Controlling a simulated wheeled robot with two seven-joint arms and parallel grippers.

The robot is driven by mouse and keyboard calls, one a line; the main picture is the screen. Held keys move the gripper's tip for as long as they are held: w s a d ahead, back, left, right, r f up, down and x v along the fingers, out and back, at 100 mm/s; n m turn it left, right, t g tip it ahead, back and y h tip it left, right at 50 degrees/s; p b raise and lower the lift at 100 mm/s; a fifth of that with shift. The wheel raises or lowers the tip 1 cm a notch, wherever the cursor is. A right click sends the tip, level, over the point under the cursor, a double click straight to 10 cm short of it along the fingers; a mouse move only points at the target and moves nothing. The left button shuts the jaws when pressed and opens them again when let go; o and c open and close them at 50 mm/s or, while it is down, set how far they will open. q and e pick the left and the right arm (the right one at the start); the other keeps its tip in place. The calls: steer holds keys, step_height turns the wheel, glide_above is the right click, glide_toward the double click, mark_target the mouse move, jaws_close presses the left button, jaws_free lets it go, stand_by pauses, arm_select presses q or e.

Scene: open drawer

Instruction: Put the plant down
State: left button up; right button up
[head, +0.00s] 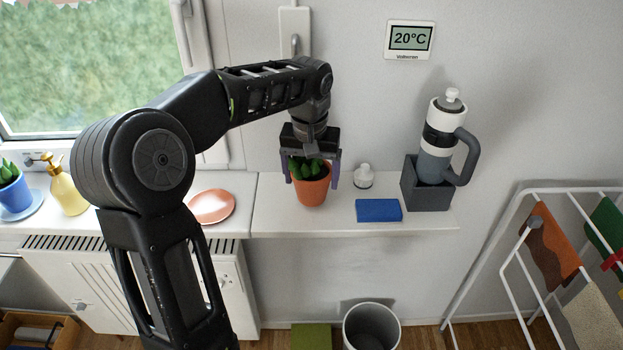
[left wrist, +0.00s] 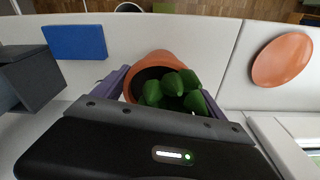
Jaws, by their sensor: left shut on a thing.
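A green succulent in an orange-brown pot (head: 311,191) is at the white sill, left of the blue block. My left gripper (head: 313,178) comes down from above with one purple finger on each side of the pot and is shut on it. In the left wrist view the potted plant (left wrist: 164,80) sits between the fingers, upright or nearly so. The pot's base appears at the sill surface, but I cannot tell whether it touches. My right gripper is not in view.
On the white sill (head: 268,215), an orange saucer (head: 212,206) lies left of the pot. A blue block (head: 379,210), a small white bottle (head: 364,177) and a grey box (head: 427,193) holding a bottle stand to the right. A bin (head: 371,328) stands below.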

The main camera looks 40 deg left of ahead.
arm_select(q)
steer(key=shift+w+a+f+p, duration=0.1)
steer(key=shift+f+p, duration=0.1)
steer(key=shift+f, duration=0.2)
steer(key=shift+w+f+p, duration=0.1)
steer(key=shift+f+p, duration=0.05)
steer(key=shift+f, duration=0.45)
steer(key=o, duration=2)
steer(key=shift+r, duration=0.6)
steer(key=r, duration=0.6)
steer(key=s+r, duration=0.1)
steer(key=r, duration=0.3)
steer(key=shift+s+d+p, duration=0.1)
steer(key=shift+d+p, duration=0.2)
steer(key=shift+s+r, duration=0.1)
steer(key=shift+r, duration=0.4)
